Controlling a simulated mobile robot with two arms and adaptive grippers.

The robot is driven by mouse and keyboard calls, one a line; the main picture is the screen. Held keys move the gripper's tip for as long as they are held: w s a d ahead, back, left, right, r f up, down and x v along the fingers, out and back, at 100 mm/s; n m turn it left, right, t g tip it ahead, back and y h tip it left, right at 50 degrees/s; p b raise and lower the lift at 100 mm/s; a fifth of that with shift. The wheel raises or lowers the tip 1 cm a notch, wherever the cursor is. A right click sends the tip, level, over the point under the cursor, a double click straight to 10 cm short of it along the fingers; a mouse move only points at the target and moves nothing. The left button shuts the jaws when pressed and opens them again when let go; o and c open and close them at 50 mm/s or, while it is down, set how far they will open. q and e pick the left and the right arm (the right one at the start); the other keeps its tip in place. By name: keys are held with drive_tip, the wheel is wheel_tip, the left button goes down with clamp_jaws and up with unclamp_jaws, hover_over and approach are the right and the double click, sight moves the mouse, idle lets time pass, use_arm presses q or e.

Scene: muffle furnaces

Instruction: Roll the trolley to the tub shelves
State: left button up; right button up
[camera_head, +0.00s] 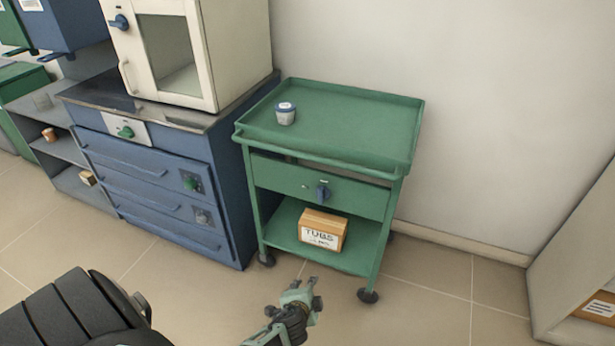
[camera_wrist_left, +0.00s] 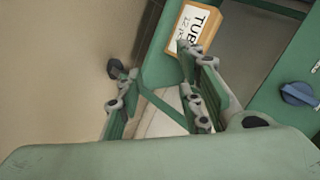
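The green trolley (camera_head: 345,115) stands on dark castors against the wall, right of a blue cabinet. It has a raised-rim top, a drawer with a blue knob (camera_head: 322,191) and a lower shelf. A small grey tub with a blue lid (camera_head: 285,113) stands on its top. A box labelled "TUBS" (camera_head: 322,230) sits on the lower shelf; it also shows in the left wrist view (camera_wrist_left: 193,27). My left gripper (camera_head: 303,283) is open and empty in front of the trolley, low down; its fingers (camera_wrist_left: 155,65) are spread. My right gripper is out of view.
A cream furnace (camera_head: 205,50) stands on the blue cabinet (camera_head: 160,190). Grey shelves (camera_head: 58,147) with small items are at the far left. A pale shelf unit (camera_head: 560,270) with a labelled box (camera_head: 598,308) is at the right edge. Tiled floor between trolley and unit is clear.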

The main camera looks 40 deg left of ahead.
use_arm(q)
drive_tip(key=w+a+r+m+t+y+b, duration=0.1)
drive_tip(key=w+a+r+t+y+b, duration=0.15)
drive_tip(key=w+r, duration=0.35)
drive_tip(key=w+a+r+t+y+b, duration=0.1)
drive_tip(key=w+a+r+t, duration=0.2)
drive_tip(key=r, duration=0.6)
drive_tip(key=t+y+b, duration=0.2)
drive_tip(key=y+b, duration=0.1)
drive_tip(key=y, duration=0.1)
approach(306, 157)
drive_tip(key=f+x, duration=0.1)
drive_tip(key=x, duration=0.2)
drive_tip(key=shift+g+y, duration=0.25)
drive_tip(key=shift+g, duration=0.1)
drive_tip(key=x, duration=0.7)
drive_tip(key=shift+d+r, duration=0.15)
drive_tip(key=shift+r, duration=0.15)
drive_tip(key=shift+w+a, duration=0.3)
drive_tip(key=shift+w, duration=0.1)
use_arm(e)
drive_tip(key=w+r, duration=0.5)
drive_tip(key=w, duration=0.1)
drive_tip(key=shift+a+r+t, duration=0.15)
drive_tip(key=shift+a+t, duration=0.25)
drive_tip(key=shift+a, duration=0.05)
use_arm(q)
drive_tip(key=shift+c, duration=0.2)
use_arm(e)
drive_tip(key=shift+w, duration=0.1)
